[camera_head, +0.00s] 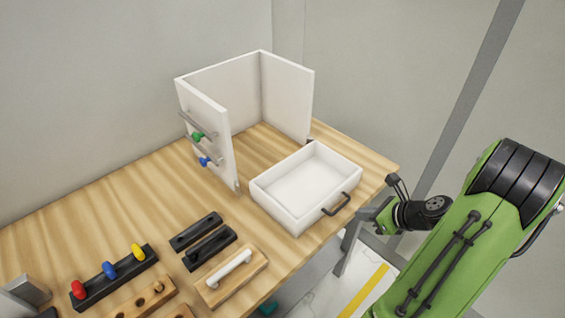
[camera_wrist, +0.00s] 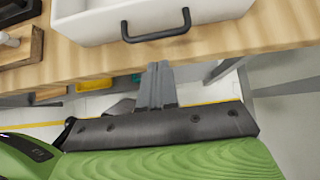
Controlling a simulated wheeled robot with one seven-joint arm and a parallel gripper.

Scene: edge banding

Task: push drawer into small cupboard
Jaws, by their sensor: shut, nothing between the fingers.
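The small white cupboard (camera_head: 290,95) stands on the wooden table with its top and front open. The white drawer (camera_head: 310,185) sits on the table in front of the opening, apart from the cupboard. Its dark handle (camera_head: 336,204) faces the table's front edge. In the wrist view, the drawer front (camera_wrist: 90,27) and handle (camera_wrist: 157,27) show at the top. My gripper (camera_wrist: 157,75) is shut and empty, just off the table edge and apart from the handle. In the head view, its fingers are small and partly hidden beside the drawer.
Green and blue knobs and grey bars (camera_head: 200,135) are on the cupboard's left panel. A black rack with coloured knobs (camera_head: 115,278), black handle pieces (camera_head: 208,240) and a wooden block with a white handle (camera_head: 232,277) lie on the left. Bare table separates drawer and cupboard.

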